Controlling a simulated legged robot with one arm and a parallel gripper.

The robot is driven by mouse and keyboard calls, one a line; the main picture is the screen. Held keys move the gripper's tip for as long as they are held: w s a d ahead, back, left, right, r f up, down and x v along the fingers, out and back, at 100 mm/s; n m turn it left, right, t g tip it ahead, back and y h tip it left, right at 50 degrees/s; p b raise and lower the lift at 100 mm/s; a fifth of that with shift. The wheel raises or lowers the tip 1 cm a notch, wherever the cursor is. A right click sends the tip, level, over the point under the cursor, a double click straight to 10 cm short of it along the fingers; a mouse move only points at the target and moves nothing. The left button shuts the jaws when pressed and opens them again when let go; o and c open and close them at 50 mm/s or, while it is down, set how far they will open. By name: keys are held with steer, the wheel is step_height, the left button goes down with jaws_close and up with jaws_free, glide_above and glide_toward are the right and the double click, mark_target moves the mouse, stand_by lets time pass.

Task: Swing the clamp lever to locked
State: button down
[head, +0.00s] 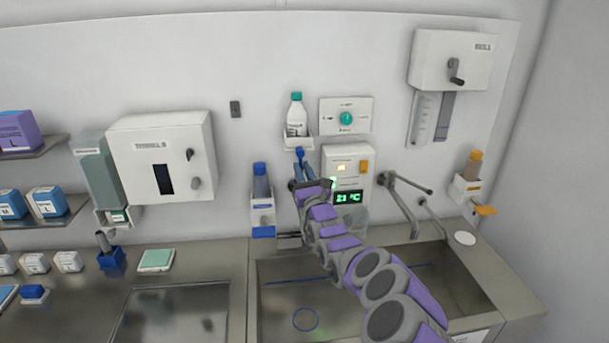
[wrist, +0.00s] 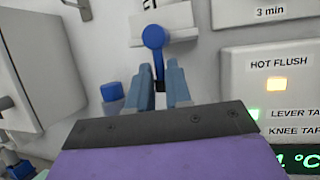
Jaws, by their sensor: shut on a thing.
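A blue lever (wrist: 153,38) with a round end sits under the white bottle holder in the wrist view. Its stem runs down between the fingers of my gripper (wrist: 160,80), which is shut on it. No part is labelled as a clamp, and no locked mark is readable. The lower stem of the lever is partly hidden by the fingers.
A white bottle (head: 296,112) stands in the holder. The control panel (head: 347,165) is close on the right, with a dial plate (head: 346,116) above it. A blue-capped bottle (head: 260,180) is on the left. The steel sink (head: 290,268) lies below.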

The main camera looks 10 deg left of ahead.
mark_target(301, 165)
steer(key=shift+a+m, duration=0.1)
steer(key=shift+m, duration=0.2)
steer(key=c, duration=1.1)
jaws_free()
steer(key=shift+a, duration=0.15)
steer(key=shift+o, duration=0.2)
steer(key=shift+s+f, duration=0.1)
steer(key=shift+s+d+f, duration=0.35)
steer(key=shift+s+d, duration=0.2)
steer(key=shift+d, duration=0.05)
steer(key=shift+s+d+f, duration=0.1)
steer(key=shift+s+d, duration=0.2)
steer(key=shift+s, duration=0.45)
steer(key=p+v, duration=0.2)
steer(key=v, duration=1.2)
steer(key=shift+s+a+p, duration=0.2)
steer(key=shift+a+p, duration=0.1)
steer(key=shift+p, duration=0.1)
steer(key=shift+f, duration=0.15)
